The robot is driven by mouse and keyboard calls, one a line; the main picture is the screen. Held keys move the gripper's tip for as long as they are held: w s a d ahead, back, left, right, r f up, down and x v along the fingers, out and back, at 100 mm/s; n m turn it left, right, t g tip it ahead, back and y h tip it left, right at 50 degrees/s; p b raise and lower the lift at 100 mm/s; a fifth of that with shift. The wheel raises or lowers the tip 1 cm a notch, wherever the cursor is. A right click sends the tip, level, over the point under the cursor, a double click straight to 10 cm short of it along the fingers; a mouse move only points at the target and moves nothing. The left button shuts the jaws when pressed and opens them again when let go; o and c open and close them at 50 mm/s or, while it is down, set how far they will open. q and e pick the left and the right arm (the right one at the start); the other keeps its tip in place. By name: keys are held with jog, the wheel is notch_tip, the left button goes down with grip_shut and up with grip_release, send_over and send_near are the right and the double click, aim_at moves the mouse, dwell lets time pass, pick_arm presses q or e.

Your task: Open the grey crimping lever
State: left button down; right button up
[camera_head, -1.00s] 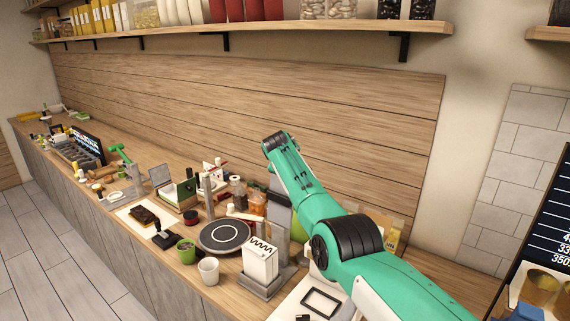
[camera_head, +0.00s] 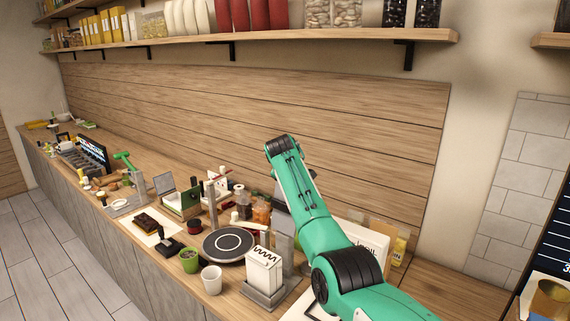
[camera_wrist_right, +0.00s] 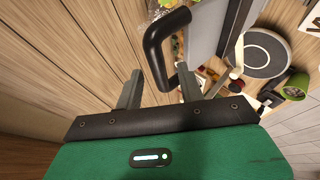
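The grey sealing machine (camera_head: 283,232) stands on the counter, partly behind my right arm in the head view. In the right wrist view its grey body (camera_wrist_right: 212,28) carries a black loop-shaped handle (camera_wrist_right: 153,48). My right gripper (camera_wrist_right: 158,86) shows there with its two grey fingers apart. The lower part of the handle lies between the fingers, close to them; I cannot tell if they touch it. In the head view my right gripper is hidden by my own arm. My left gripper is in no view.
A round dark turntable (camera_head: 228,244), a white box in a grey holder (camera_head: 264,272), a white cup (camera_head: 211,279) and a green pot (camera_head: 189,260) crowd the counter beside the machine. Jars (camera_head: 261,212) stand behind. A wooden shelf (camera_head: 300,38) runs above.

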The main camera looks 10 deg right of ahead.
jog(key=b+v, duration=0.5)
jog(key=v, duration=0.6)
jog(key=shift+r, duration=0.1)
